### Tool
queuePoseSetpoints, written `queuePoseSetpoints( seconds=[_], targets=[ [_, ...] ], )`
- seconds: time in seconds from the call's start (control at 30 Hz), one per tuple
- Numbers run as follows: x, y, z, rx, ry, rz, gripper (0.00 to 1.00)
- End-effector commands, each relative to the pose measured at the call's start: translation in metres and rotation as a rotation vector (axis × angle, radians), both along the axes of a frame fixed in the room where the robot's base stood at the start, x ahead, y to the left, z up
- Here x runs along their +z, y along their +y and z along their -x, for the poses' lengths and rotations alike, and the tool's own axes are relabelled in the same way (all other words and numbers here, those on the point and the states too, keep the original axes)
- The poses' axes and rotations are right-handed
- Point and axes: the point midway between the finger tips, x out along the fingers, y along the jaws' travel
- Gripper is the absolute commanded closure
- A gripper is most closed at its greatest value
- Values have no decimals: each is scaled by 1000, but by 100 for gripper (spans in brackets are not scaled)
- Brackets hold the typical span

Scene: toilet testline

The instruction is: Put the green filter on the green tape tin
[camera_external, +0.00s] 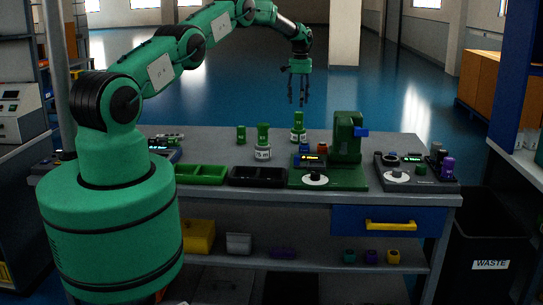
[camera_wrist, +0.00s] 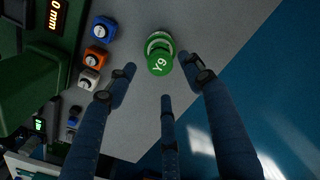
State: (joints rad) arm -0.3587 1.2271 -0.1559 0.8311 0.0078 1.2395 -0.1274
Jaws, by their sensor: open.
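My gripper (camera_external: 298,101) hangs fingers down above the back of the bench, open and empty. In the wrist view its fingers (camera_wrist: 167,82) are spread, with a green-topped item marked Y9 (camera_wrist: 160,63) just beyond their tips. In the external view a green cylinder on a pale base (camera_external: 298,122) stands below the gripper, apart from it. Another green cylinder on a pale, labelled base (camera_external: 263,132) stands nearer the front. I cannot tell which of these is the filter and which the tape tin.
A green machine (camera_external: 347,140) with a blue part stands right of the cylinders. A dark device (camera_external: 417,172) is at right. The bench's back left is mostly clear.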

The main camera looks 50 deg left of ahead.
Motion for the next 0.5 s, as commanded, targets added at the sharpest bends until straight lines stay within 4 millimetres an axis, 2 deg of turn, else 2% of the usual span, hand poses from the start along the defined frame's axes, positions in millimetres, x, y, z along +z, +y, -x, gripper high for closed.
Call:
queuePoseSetpoints(
  seconds=[0.1, 0.2, 0.5],
  targets=[
    [17, 0, -1, 0, -3, -1, 48],
    [25, 0, 0, 0, -1, 0, 48],
    [31, 0, 0, 0, 0, 0, 48]
  ],
)
